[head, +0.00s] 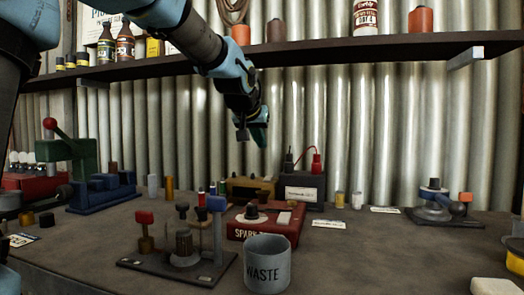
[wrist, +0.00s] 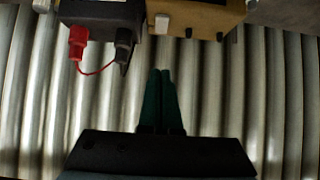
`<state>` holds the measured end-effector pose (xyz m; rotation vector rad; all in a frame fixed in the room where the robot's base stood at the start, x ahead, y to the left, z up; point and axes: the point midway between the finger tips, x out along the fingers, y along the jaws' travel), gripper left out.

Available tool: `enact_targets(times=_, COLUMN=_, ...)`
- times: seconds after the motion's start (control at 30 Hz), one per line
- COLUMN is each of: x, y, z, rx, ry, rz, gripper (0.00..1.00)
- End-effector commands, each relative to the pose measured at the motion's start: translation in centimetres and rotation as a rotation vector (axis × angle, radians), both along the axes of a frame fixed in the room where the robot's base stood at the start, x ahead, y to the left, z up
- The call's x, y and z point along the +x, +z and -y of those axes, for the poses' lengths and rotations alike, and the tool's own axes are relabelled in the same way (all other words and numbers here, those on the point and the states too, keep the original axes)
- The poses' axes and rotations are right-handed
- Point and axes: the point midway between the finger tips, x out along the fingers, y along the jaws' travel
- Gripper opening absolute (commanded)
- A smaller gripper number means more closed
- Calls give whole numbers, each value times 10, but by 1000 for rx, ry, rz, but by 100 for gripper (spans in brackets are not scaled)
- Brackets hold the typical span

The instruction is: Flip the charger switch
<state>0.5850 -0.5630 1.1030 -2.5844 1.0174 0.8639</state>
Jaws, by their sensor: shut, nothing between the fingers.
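A tan box (head: 262,181) stands at the back of the bench and looks like the charger. In the wrist view the tan box (wrist: 205,14) is at the top, with a pale block-like part (wrist: 162,22) that may be its switch, and small dark knobs. I cannot tell the switch position. A black battery-like box (head: 302,188) with red and black clamps and a red wire stands beside it. My gripper (head: 260,138) is above and behind the boxes, near the corrugated wall. Its fingers (wrist: 160,72) are together and empty, apart from the tan box.
A red box marked SPARK (head: 262,234), a grey WASTE cup (head: 267,265) and a stand with posts (head: 182,262) are in front. A green press (head: 75,160) is left, a grey device (head: 434,207) right. A loaded shelf (head: 330,49) runs above.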

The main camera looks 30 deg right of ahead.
Motion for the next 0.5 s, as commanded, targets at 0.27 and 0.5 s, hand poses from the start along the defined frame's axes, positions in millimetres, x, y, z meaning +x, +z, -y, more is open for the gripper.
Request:
enact_targets(times=0.27, x=33, y=-35, z=31, rx=3, ry=1, rz=-3, gripper=0)
enact_targets(times=0.5, x=50, y=-68, z=47, rx=2, ry=0, rz=-2, gripper=0)
